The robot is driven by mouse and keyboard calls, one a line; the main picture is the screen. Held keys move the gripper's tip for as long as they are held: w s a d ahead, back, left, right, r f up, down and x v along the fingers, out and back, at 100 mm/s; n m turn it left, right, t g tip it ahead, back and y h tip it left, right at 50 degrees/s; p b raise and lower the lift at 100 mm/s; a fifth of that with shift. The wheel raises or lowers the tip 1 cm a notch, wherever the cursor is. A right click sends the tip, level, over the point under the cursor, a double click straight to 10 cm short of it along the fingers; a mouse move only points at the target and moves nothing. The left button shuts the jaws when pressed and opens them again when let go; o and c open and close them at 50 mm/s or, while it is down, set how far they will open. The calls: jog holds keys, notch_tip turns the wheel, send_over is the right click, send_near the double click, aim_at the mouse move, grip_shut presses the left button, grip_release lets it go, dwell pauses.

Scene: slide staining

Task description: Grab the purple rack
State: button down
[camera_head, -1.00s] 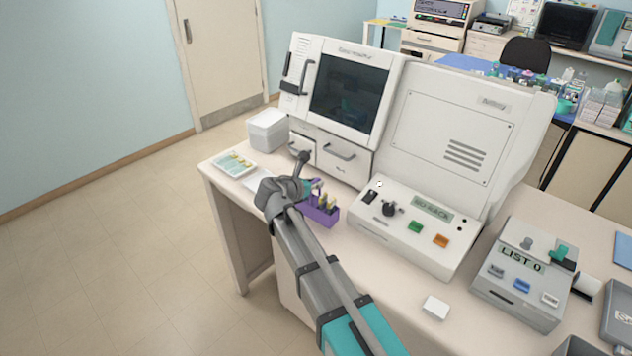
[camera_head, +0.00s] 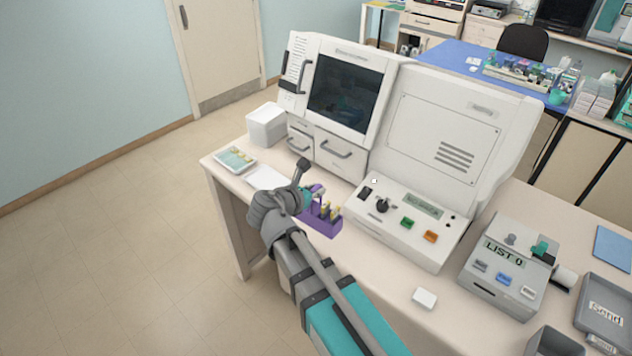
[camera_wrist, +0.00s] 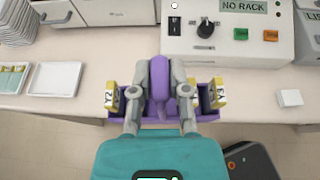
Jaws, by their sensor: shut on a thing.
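The purple rack (camera_head: 318,222) is at the front edge of the table, below the white machine, with yellow-labelled slides standing in it. In the wrist view the rack (camera_wrist: 208,115) spans the middle, with a tall purple handle (camera_wrist: 160,80) rising at its centre. Slides marked Y2 (camera_wrist: 111,97) and Y3 (camera_wrist: 218,93) stand at its two ends. My gripper (camera_wrist: 159,92) has one finger on each side of the handle and is shut on it. In the head view my arm hides the rack's left part. Whether the rack touches the table I cannot tell.
The white machine (camera_head: 345,95) stands behind the rack, its control panel (camera_head: 405,222) to the right reading NO RACK in the wrist view. A slide tray (camera_head: 235,159) and white box (camera_head: 267,125) are at left. A grey LIST device (camera_head: 508,270) and small white block (camera_head: 424,298) are at right.

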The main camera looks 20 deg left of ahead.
jog(key=shift+s+d+r, duration=0.1)
jog(key=shift+s+r, duration=0.05)
jog(key=shift+s, duration=0.15)
dwell(0.5)
